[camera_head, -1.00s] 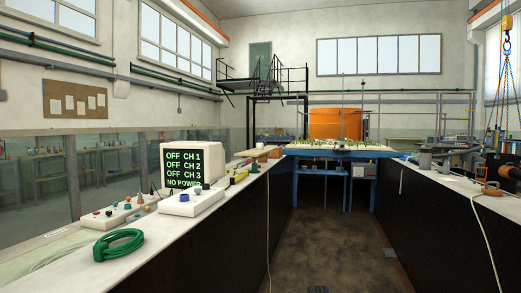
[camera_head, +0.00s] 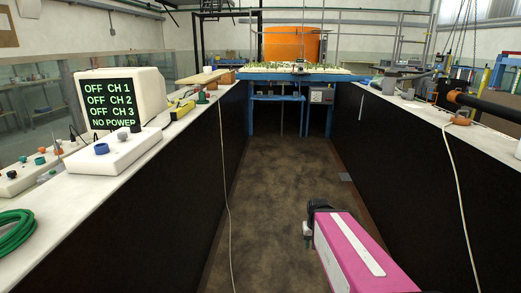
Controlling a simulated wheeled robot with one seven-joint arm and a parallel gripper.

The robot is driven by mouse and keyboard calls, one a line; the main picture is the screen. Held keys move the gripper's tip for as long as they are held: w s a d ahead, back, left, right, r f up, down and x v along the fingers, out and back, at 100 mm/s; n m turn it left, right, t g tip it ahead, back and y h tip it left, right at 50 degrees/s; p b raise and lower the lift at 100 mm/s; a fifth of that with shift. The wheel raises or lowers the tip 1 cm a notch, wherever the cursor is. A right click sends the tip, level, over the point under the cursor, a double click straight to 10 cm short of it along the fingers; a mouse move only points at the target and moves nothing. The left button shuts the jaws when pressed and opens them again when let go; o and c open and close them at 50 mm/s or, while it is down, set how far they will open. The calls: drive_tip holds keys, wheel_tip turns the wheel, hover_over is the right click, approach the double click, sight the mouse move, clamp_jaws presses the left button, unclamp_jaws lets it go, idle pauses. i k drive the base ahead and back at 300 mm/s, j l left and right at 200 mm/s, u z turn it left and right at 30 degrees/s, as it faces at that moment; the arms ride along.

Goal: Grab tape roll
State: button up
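I cannot pick out a tape roll for certain among the small items on the benches. A pink arm link of mine (camera_head: 362,258) with a white stripe shows at the bottom right, over the floor between the benches. It ends in a dark joint (camera_head: 322,212). No gripper fingers can be made out, so I cannot see whether my gripper holds anything.
The left bench (camera_head: 75,215) carries a green coil (camera_head: 16,232), a white control box (camera_head: 113,152), a monitor (camera_head: 121,96) reading "NO POWER" and a yellow tool (camera_head: 183,110). A blue table (camera_head: 290,75) closes the aisle's far end. The floor (camera_head: 285,170) is clear, with cables hanging along both sides.

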sight(207, 70)
drive_tip(key=i+z, duration=0.25)
drive_tip(key=i, duration=1.55)
